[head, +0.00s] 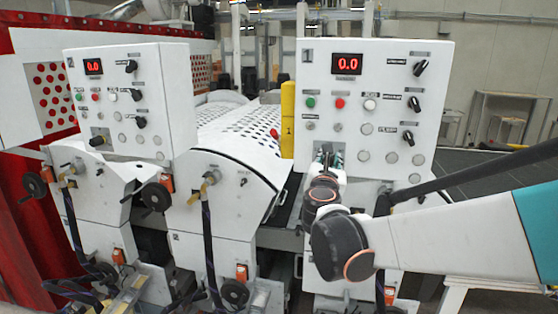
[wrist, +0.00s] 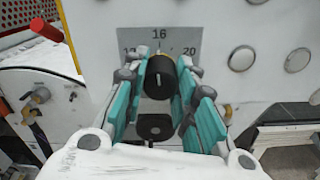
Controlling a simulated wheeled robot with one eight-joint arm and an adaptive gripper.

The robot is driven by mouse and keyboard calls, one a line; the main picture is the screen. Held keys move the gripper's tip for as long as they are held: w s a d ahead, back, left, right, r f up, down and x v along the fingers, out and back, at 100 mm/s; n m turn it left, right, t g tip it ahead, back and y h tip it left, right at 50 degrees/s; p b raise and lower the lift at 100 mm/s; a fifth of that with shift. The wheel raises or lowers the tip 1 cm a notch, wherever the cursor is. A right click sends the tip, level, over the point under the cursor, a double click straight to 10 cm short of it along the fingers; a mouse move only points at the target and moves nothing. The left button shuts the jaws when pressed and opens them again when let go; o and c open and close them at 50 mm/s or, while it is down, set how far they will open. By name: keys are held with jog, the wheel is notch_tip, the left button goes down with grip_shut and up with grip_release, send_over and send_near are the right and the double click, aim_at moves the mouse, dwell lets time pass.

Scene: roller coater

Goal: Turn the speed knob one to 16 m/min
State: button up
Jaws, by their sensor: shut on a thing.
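The speed knob (wrist: 160,80) is a black cylinder on a grey scale plate (wrist: 195,35) marked 12, 16 and 20 in the wrist view. The 16 is straight above the knob, with a light line below it; I cannot make out the knob's own pointer. My gripper (wrist: 164,70), with teal fingers on both sides, is shut on the knob.
The right panel also carries a green button (head: 310,102), a red button (head: 340,103) and black switches (head: 414,104) to the right. A yellow post (head: 287,120) stands close to the left of my gripper. A second panel (head: 170,80) stands farther left, its display also 0.0.

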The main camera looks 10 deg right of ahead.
jog(key=shift+f, duration=0.1)
jog(key=shift+s+a+m+b, duration=0.15)
jog(key=shift+m+b, duration=0.15)
jog(key=shift+m, duration=0.2)
